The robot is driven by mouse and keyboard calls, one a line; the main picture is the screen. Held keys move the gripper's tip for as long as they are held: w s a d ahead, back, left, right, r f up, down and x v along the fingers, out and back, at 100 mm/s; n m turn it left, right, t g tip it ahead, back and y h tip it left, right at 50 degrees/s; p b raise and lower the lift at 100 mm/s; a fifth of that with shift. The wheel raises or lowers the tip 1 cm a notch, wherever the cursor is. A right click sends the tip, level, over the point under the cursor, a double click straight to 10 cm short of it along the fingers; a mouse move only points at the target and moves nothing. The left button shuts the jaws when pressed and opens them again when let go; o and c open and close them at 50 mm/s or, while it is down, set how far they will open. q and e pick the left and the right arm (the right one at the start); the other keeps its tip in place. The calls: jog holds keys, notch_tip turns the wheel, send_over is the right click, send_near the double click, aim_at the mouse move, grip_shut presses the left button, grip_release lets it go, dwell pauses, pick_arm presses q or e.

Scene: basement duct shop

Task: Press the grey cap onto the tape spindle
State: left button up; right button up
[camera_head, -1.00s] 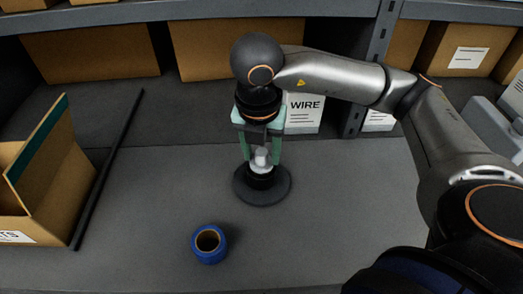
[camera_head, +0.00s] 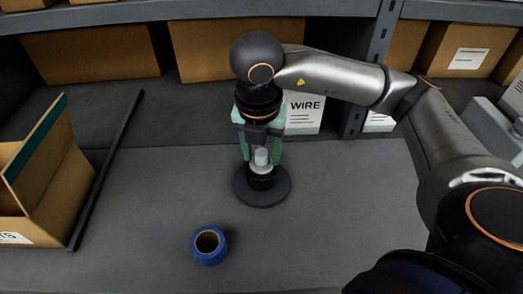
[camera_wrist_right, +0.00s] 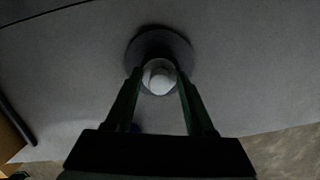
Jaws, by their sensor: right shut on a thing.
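The tape spindle has a wide dark round base (camera_head: 262,195) and a black post (camera_head: 261,182), and stands upright on the grey bench. The pale grey cap (camera_head: 260,160) with its small knob sits at the top of the post. My right gripper (camera_head: 261,164) comes down from above with its green fingers on either side of the cap, shut on it. The wrist view shows the cap (camera_wrist_right: 159,77) between the fingertips (camera_wrist_right: 159,75), over the dark base (camera_wrist_right: 159,42). Whether the cap is fully seated cannot be told. My left gripper is not in view.
A blue tape roll (camera_head: 209,246) lies on the bench in front of the spindle. A black rod (camera_head: 106,170) and an open cardboard box (camera_head: 45,175) are at left. A box marked WIRE (camera_head: 304,115) stands behind the gripper. The bench right of the spindle is clear.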

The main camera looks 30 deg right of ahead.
jog(key=shift+f+b, duration=0.2)
jog(key=shift+b, duration=0.35)
dwell(0.9)
jog(key=o, duration=1.6)
jog(key=shift+c, duration=0.2)
jog(key=shift+r, duration=0.15)
jog(key=shift+r+p, duration=3.05)
jog(key=shift+r, duration=0.35)
grip_shut()
